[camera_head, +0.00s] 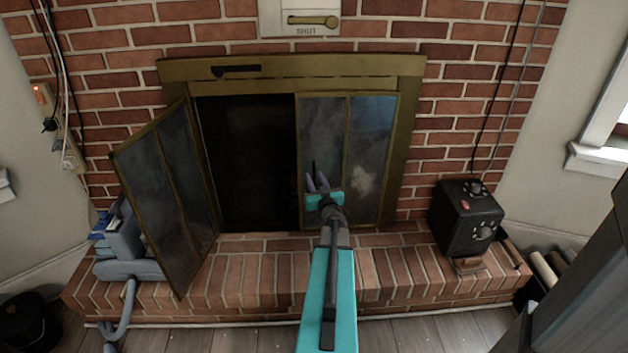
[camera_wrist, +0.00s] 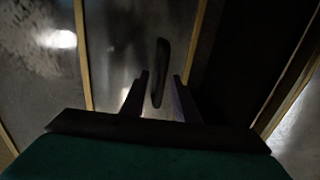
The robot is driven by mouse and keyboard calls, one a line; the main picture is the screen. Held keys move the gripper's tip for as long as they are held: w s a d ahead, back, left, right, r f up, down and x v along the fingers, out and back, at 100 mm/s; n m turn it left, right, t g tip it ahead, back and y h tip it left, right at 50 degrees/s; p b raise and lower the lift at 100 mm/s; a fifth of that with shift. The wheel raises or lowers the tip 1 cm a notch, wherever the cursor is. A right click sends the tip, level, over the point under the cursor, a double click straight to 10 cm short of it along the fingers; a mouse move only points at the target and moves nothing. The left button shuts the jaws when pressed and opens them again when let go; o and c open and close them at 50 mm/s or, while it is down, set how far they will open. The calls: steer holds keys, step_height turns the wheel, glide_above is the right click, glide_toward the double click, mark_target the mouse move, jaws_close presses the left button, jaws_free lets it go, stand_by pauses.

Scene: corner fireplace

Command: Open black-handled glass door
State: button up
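The glass door with the black handle is the right-hand fireplace door (camera_head: 370,135), two dark panes in a brass frame, and it stands closed. Its slim black handle (camera_wrist: 160,72) shows upright in the wrist view; in the head view only a thin dark piece (camera_head: 314,168) shows above my fingers. My gripper (camera_head: 318,182) is at the door's lower left part. In the wrist view my gripper (camera_wrist: 162,98) is open, with a finger on each side of the handle's near end and gaps visible. I cannot tell whether either finger touches it.
The left glass door (camera_head: 170,190) stands swung outward, beside the dark firebox opening (camera_head: 245,160). A brick hearth (camera_head: 255,275) runs below. A black box-shaped heater (camera_head: 466,218) sits on its right, and a grey-blue appliance (camera_head: 125,245) stands at the left.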

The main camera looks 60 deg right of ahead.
steer(key=shift+w+d, duration=0.25)
